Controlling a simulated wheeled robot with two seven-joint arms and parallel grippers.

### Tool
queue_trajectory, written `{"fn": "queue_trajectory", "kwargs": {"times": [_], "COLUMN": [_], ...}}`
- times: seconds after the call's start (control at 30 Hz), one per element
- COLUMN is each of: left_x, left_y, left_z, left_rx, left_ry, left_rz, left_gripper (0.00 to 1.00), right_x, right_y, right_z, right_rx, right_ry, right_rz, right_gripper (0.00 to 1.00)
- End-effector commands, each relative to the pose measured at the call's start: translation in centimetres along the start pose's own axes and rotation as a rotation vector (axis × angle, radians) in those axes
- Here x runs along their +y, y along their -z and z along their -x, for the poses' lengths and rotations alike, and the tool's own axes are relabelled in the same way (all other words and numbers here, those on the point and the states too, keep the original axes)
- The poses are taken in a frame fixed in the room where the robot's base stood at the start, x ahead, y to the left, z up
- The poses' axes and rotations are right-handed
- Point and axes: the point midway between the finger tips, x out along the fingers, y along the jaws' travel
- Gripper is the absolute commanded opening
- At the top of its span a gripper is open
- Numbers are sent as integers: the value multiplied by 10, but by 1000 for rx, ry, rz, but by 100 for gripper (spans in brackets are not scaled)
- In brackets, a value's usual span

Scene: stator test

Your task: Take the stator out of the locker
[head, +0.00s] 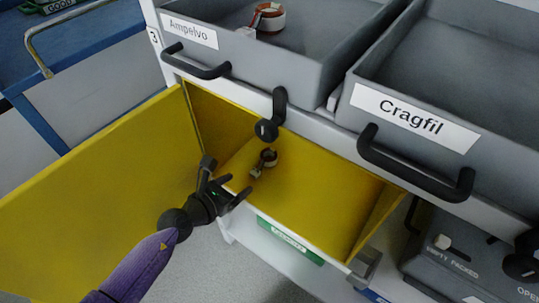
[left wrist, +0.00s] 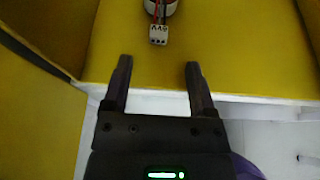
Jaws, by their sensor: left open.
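The stator (head: 268,156) lies on the floor of the open yellow locker (head: 320,196), a small ring with a white connector on wires. In the left wrist view the stator (left wrist: 160,6) is cut off by the top edge, and its white connector (left wrist: 158,34) points toward my gripper. My left gripper (head: 240,188) is open and empty at the locker's front edge, just short of the stator; its fingers also show in the left wrist view (left wrist: 158,80). A dark part at the right edge of the head view may be my right arm; its fingers cannot be made out.
The yellow locker door (head: 95,185) stands open at the left. Above the locker are grey drawers labelled Ampelvo (head: 190,30) and Cragfil (head: 415,110), with black handles. Another copper ring part (head: 270,18) lies in the Ampelvo drawer. A dark grey case (head: 460,265) stands at lower right.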

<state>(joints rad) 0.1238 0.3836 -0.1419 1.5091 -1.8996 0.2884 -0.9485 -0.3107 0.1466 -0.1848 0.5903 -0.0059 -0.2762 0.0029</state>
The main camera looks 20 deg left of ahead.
Motion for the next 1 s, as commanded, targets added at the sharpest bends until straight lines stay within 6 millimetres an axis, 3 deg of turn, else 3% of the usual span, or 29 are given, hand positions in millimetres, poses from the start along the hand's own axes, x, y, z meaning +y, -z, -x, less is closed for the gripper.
{"fn": "queue_trajectory", "kwargs": {"times": [0.3, 0.57, 0.67, 0.93, 1.0], "left_x": [2, 2, 2, 2, 2], "left_y": [10, 4, 4, 4, 4], "left_z": [-59, -64, -64, -63, -63], "left_rx": [4, 2, 2, 2, 2], "left_ry": [1, 0, 0, 0, 0], "left_rz": [6, 5, 5, 6, 6], "left_gripper": [74, 74, 57, 0, 0], "right_x": [-5, -4, -4, -5, -6], "right_y": [-10, -6, -4, -2, -2], "right_z": [-35, -35, -35, -35, -35], "right_rx": [-45, -37, -33, -30, -30], "right_ry": [9, 8, 7, 9, 10], "right_rz": [4, 4, 4, 3, 2], "right_gripper": [29, 29, 29, 29, 29]}}
